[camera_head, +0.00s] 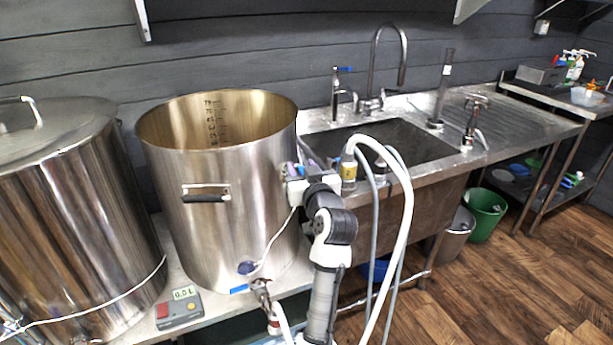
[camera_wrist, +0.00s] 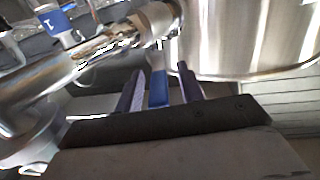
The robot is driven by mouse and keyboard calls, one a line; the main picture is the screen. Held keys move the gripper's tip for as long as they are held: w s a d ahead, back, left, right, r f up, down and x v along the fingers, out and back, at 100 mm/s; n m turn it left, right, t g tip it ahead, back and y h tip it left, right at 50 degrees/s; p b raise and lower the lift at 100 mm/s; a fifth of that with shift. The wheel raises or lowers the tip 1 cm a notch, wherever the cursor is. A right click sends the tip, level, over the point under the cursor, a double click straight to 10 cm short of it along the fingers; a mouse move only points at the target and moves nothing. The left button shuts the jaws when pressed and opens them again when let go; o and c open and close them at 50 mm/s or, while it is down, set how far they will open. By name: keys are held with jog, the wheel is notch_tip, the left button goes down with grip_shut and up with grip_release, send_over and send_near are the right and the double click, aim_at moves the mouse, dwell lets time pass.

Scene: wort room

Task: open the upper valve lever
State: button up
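A blue lever (camera_wrist: 158,90) shows in the wrist view below a chrome valve fitting (camera_wrist: 150,25) next to a steel vessel. My gripper (camera_wrist: 161,84) has one purple finger on each side of the lever. Narrow gaps show on both sides, so the fingers are open around it and not visibly squeezing. In the head view my gripper (camera_head: 299,163) is at the right side of the open steel pot (camera_head: 225,200). It hides the valve there.
A lower valve (camera_head: 262,292) with a blue lever (camera_head: 238,289) sits at the pot's base. White hoses (camera_head: 405,210) hang close to the right of my arm. A sink (camera_head: 400,140) stands behind. A scale-like box (camera_head: 180,308) lies front left.

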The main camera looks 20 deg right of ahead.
jog(key=s+a+b, duration=0.1)
jog(key=s+b, duration=0.2)
jog(key=s, duration=1)
jog(key=shift+s, duration=0.35)
jog(key=shift+a, duration=0.1)
